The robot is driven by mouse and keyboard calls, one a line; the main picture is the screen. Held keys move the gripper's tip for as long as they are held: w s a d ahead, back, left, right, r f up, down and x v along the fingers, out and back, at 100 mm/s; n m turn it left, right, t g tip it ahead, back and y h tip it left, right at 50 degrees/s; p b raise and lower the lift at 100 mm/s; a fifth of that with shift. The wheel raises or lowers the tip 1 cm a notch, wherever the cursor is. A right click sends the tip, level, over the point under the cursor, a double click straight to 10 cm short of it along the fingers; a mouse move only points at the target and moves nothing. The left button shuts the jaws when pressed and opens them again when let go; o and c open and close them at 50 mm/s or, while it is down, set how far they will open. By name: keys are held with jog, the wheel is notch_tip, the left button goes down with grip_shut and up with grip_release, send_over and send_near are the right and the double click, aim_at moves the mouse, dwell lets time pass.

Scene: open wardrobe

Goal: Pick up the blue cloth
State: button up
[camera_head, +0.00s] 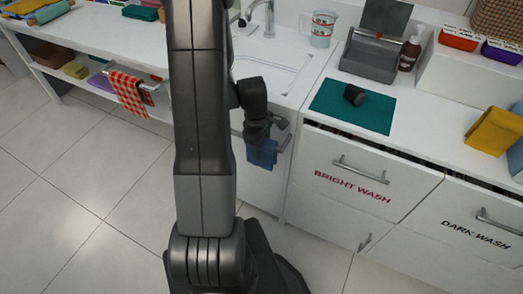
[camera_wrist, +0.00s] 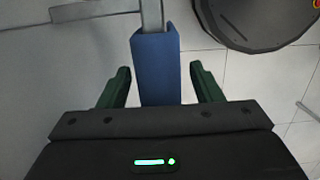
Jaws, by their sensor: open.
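The blue cloth (camera_head: 262,155) hangs over a metal bar on the cabinet front below the sink. In the wrist view the blue cloth (camera_wrist: 156,66) hangs from the bar (camera_wrist: 152,15), its near part reaching between my gripper's two green fingers. My gripper (camera_wrist: 160,85) is open, with one finger on each side of the cloth and visible gaps to both. In the head view my gripper (camera_head: 262,140) is at the cloth, partly hidden by my own wrist.
A sink (camera_head: 268,72) lies above the bar. Drawers marked BRIGHT WASH (camera_head: 350,190) and DARK WASH (camera_head: 475,235) stand to the right. A teal mat (camera_head: 340,112) lies on the counter. A red checked cloth (camera_head: 128,92) hangs from another bar at left. The tiled floor (camera_head: 75,215) is clear at left.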

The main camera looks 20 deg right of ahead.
jog(key=shift+f, duration=0.25)
jog(key=c, duration=1.1)
jog(key=shift+r, duration=0.2)
